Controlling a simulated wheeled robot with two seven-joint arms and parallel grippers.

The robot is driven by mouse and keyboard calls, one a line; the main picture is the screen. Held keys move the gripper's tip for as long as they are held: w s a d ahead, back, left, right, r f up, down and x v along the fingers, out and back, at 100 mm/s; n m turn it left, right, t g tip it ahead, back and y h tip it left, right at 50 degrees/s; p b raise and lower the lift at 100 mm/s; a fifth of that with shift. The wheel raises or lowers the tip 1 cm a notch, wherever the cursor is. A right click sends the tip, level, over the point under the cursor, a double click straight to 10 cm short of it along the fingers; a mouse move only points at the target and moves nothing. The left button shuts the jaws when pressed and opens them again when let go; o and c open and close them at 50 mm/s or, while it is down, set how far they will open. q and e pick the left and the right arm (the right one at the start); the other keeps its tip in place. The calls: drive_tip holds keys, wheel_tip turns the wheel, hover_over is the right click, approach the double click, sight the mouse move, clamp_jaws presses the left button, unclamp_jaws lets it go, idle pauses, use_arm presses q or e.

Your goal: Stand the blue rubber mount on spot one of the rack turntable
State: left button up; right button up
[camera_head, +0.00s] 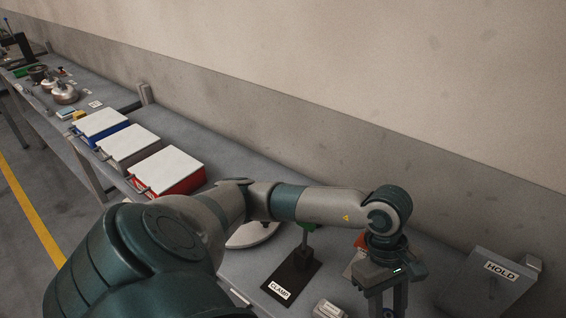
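My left gripper (386,308) points down at the bottom edge, right of the middle, with its fingertips at or below the frame edge. The two fingers look apart, and a small dark bluish bit shows low between them; I cannot tell whether it is the blue rubber mount or whether it is gripped. A pale round disc (254,238) sits on the bench, mostly hidden behind my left arm; I cannot tell whether it is the rack turntable, and no spot markings are readable. My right gripper is not in view.
A black plate marked CLAMP (292,275) with a green-topped post stands left of the gripper. A grey HOLD panel (490,280) is at right. Blue (101,126), grey (130,146) and red (168,172) lidded bins line the bench. Metal domed parts (64,93) stand far left. A wall runs behind.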

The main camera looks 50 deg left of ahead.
use_arm(q)
drive_tip(key=shift+w+a+f+m+g, duration=0.15)
drive_tip(key=shift+w+a+m+g, duration=0.2)
drive_tip(key=shift+m, duration=0.55)
drive_tip(key=w+a+r+m+g+y+b, duration=0.2)
drive_tip(key=a+m, duration=0.4)
drive_tip(key=m, duration=0.7)
drive_tip(key=shift+w+r+g+y+b, duration=0.35)
drive_tip(key=shift+w+r+y+b, duration=0.15)
drive_tip(key=shift+w+r+y, duration=0.6)
drive_tip(key=shift+f, duration=0.15)
